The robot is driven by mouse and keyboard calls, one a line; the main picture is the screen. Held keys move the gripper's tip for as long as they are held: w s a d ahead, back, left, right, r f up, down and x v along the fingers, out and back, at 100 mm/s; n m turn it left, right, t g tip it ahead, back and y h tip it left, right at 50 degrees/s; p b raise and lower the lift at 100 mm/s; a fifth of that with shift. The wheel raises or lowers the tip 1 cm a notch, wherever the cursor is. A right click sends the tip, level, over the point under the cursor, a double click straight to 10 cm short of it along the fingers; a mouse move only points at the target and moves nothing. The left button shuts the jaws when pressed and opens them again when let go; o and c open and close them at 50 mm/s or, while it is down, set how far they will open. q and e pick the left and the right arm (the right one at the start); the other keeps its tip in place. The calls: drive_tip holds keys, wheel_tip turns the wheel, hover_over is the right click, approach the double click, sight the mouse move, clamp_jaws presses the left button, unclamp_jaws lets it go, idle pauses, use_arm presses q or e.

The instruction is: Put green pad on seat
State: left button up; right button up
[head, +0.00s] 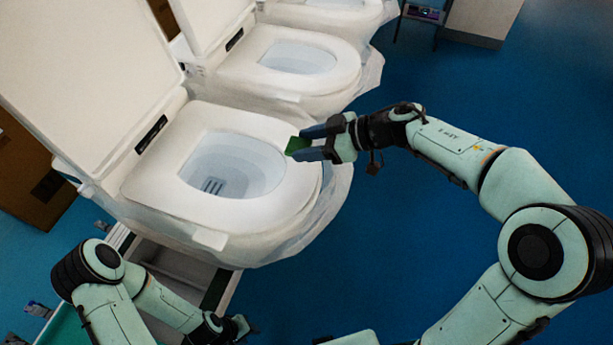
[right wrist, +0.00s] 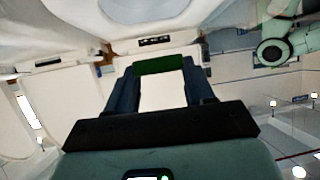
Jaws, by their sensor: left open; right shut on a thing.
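The green pad (head: 297,145) is held between the fingertips of my right gripper (head: 318,143), which is shut on it. It also shows as a green strip between the fingers in the right wrist view (right wrist: 158,65). The pad is over the right rim of the nearest toilet's seat (head: 160,192); I cannot tell whether it touches the seat. The seat is down and the lid is raised. My left gripper (head: 238,328) is low in the head view, below the nearest toilet, away from the pad; its fingers are small there.
More toilets (head: 290,58) in plastic wrap stand in a row behind the nearest one. The nearest toilet's raised lid (head: 85,75) stands at the left. A grey frame (head: 175,265) is under the toilet.

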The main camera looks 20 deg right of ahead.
drive_tip(key=b, duration=0.1)
hover_over(308, 181)
drive_tip(key=f, duration=0.5)
drive_tip(key=shift+s+f, duration=0.2)
drive_tip(key=shift+f, duration=0.05)
drive_tip(key=shift+w+f+b, duration=0.15)
drive_tip(key=shift+f+b, duration=0.15)
drive_tip(key=shift+f, duration=0.25)
wheel_tip(308, 181, down, 5)
drive_tip(key=shift+r+b, duration=0.1)
drive_tip(key=shift+b, duration=0.75)
use_arm(q)
drive_tip(key=s+f, duration=0.3)
drive_tip(key=f, duration=0.2)
drive_tip(key=shift+s+g, duration=0.3)
drive_tip(key=shift+s, duration=0.05)
drive_tip(key=shift+w, duration=0.1)
use_arm(e)
drive_tip(key=shift+f, duration=0.2)
